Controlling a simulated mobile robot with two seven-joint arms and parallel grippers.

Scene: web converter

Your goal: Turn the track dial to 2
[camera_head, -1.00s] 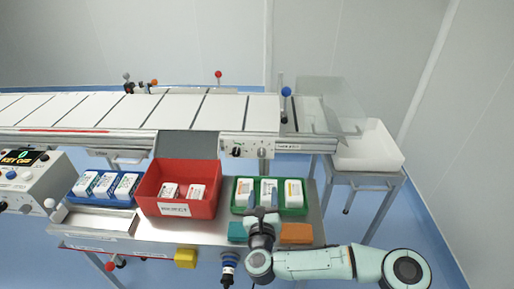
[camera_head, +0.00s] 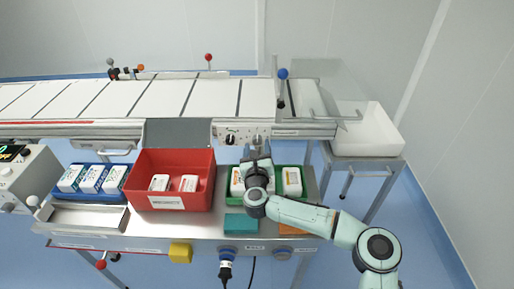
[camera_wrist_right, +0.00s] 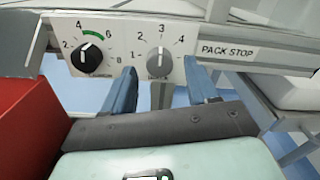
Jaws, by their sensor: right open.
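The grey track dial (camera_wrist_right: 159,61) is on the white control panel (camera_wrist_right: 120,50), with numbers 1 to 4 around it. Its pale pointer looks roughly upright, but the exact setting is hard to tell. The label under it is too blurred to read surely. My right gripper (camera_wrist_right: 161,82) is open, its two blue fingers reaching toward the panel on either side of the grey dial's lower part, with nothing between them. In the head view my right gripper (camera_head: 257,152) is just in front of the panel, below the dial. My left gripper is out of view.
A black dial (camera_wrist_right: 86,57) with a green arc sits left of the grey one. A red reject bin (camera_head: 172,205) stands left of my arm. A green tray (camera_head: 309,185) with white boxes lies under my gripper. The conveyor (camera_head: 160,100) runs behind the panel.

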